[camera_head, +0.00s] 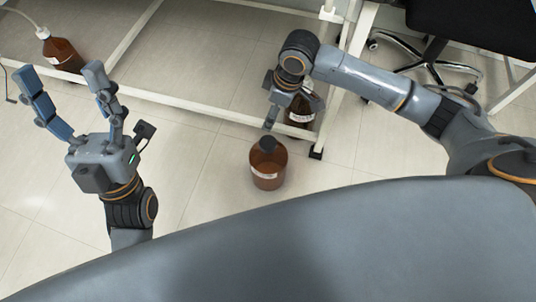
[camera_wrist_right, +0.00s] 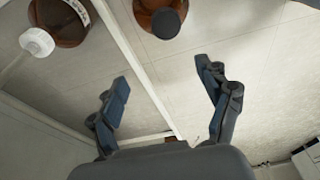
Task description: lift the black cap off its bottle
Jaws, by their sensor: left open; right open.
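A brown bottle (camera_head: 268,170) with a pale label stands upright on the floor in the head view, with a black cap (camera_head: 267,144) on its neck. In the right wrist view the bottle (camera_wrist_right: 150,6) is cut by the top edge and its cap (camera_wrist_right: 166,23) faces the camera. My right gripper (camera_head: 280,112) is open; in the head view it appears just above the cap. In its wrist view, the right gripper (camera_wrist_right: 163,72) has its fingers spread and nothing between them; the cap lies beyond the tips. My left gripper (camera_head: 67,92) is open and empty, far left of the bottle.
Another brown bottle (camera_head: 301,112) stands partly hidden behind my right gripper. A brown bottle with a white cap (camera_head: 62,54) is at the upper left. A white frame (camera_head: 215,110) runs behind the black-capped bottle. A wheeled chair (camera_head: 440,55) is at upper right.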

